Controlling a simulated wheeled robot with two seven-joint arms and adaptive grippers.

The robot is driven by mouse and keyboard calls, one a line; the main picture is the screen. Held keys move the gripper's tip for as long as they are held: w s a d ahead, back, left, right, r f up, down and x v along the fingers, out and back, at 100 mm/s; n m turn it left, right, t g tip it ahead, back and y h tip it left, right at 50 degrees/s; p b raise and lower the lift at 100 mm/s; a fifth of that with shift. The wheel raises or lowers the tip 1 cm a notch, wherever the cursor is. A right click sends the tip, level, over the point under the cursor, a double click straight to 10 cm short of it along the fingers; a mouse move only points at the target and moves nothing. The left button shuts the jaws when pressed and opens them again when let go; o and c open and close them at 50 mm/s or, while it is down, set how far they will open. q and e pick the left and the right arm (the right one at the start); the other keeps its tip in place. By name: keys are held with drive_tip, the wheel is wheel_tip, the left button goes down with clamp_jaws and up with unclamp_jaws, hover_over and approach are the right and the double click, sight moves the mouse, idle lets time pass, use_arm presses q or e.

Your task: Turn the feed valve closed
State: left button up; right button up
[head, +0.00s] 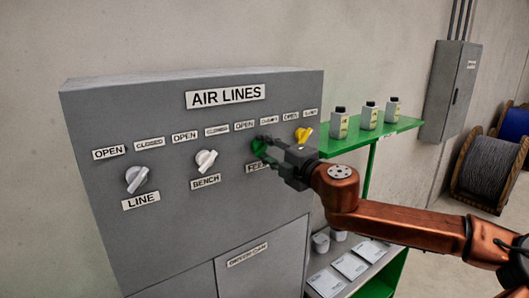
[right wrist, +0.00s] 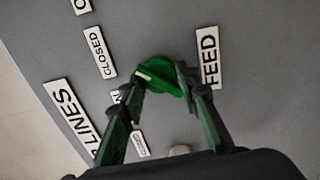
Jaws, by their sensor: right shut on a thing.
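The green feed valve knob (head: 258,148) is on the grey AIR LINES panel (head: 180,235), above a FEED label (head: 257,168) partly covered by my gripper. My right gripper (head: 266,149) is shut on this knob. In the right wrist view the green knob (right wrist: 165,72) sits between the two fingers (right wrist: 158,88). Its white mark points between the CLOSED label (right wrist: 103,52) and the OPEN label (right wrist: 117,97), slightly toward CLOSED. A finger hides most of that OPEN label. My left gripper is not in view.
A yellow knob (head: 304,134) is close to the right of my gripper. White knobs for BENCH (head: 206,160) and LINE (head: 137,179) are to the left. A green shelf (head: 350,141) with several bottles stands to the right, near my right arm.

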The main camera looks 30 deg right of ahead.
drive_tip(key=shift+m, duration=0.3)
drive_tip(key=o, duration=1.2)
drive_tip(key=shift+d, duration=0.1)
drive_tip(key=shift+c, duration=0.2)
